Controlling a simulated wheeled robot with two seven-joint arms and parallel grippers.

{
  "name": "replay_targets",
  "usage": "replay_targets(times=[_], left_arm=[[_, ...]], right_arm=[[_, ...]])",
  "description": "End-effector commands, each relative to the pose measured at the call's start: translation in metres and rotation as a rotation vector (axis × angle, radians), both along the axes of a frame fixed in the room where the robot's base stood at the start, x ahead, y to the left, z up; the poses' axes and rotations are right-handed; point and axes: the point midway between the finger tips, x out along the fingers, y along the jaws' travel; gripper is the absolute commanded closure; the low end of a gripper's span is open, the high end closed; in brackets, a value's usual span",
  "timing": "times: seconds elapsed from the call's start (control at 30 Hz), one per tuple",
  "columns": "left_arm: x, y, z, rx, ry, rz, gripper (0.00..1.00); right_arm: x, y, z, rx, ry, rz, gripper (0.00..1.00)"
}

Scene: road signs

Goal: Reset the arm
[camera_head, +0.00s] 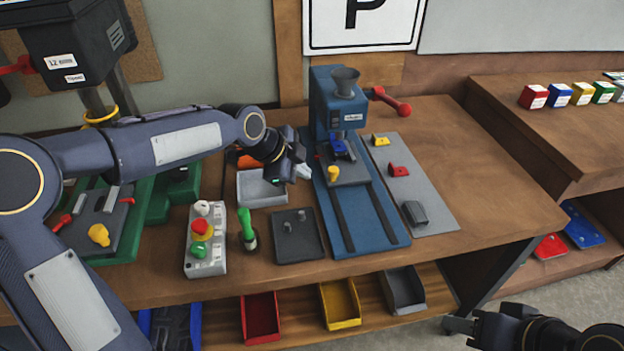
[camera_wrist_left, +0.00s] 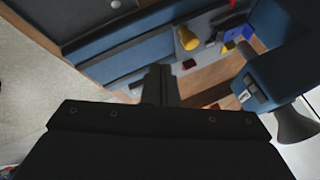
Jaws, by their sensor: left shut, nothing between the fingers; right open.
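My left arm reaches in from the left in the head view. Its gripper (camera_head: 300,171) is shut and empty, above the bench between the grey tray (camera_head: 262,188) and the blue press (camera_head: 333,100). The left wrist view shows the shut fingers (camera_wrist_left: 160,85), with the blue press (camera_wrist_left: 275,75) at the right and its yellow knob (camera_wrist_left: 187,38) beyond. My right gripper (camera_head: 460,326) is open and empty at the lower right of the head view, in front of the bench and away from it.
A control box (camera_head: 204,240) with buttons, a green-handled tool (camera_head: 246,229) and a dark plate (camera_head: 298,236) lie on the bench. A grey mat (camera_head: 437,212) with small parts lies right of the press. Red (camera_head: 261,319), yellow (camera_head: 340,304) and grey (camera_head: 403,290) bins sit below.

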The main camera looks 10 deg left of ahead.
Motion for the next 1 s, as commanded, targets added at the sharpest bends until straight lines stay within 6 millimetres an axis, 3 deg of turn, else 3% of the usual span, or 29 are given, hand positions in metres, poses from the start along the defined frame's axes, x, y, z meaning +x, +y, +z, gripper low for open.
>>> replay_targets(times=[0.27, 0.37, 0.47, 0.73, 0.9, 1.0], left_arm=[[-0.006, 0.006, 0.009, 0.000, 0.004, 0.006, 1.00], [-0.019, 0.014, 0.014, 0.004, 0.026, 0.061, 1.00], [-0.049, 0.035, 0.021, 0.002, 0.083, 0.203, 1.00], [-0.182, 0.105, 0.028, -0.193, 0.303, 0.865, 1.00], [-0.256, 0.121, 0.011, -0.431, 0.452, 1.226, 1.00], [-0.284, 0.120, 0.000, -0.553, 0.530, 1.360, 1.00]], right_arm=[[0.000, 0.000, -0.001, 0.000, 0.001, 0.000, 0.59], [0.000, 0.000, -0.001, 0.000, 0.001, 0.000, 0.59], [0.000, 0.000, -0.001, 0.000, 0.001, 0.000, 0.59], [0.000, 0.000, -0.002, 0.000, 0.001, 0.000, 0.59], [0.000, 0.000, -0.002, 0.000, 0.001, 0.000, 0.59], [0.000, 0.000, -0.001, 0.000, 0.001, 0.000, 0.59]])
